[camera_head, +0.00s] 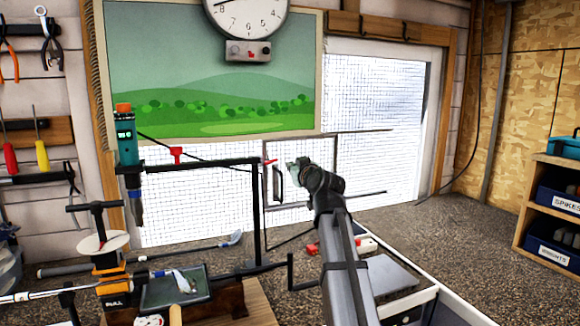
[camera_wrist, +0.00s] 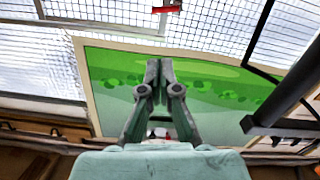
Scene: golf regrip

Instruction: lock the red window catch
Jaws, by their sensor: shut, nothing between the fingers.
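The red window catch (camera_head: 270,161) is a small red piece at the left edge of the dark-framed window (camera_head: 330,133) in the head view.
A black post (camera_head: 256,215) and bar stand left of the catch, with a red T-shaped piece (camera_head: 176,151) on the bar. A dark handle (camera_head: 277,184) is on the window frame. A golf picture (camera_head: 200,70) hangs above. The bench is cluttered at left, clearer at right.

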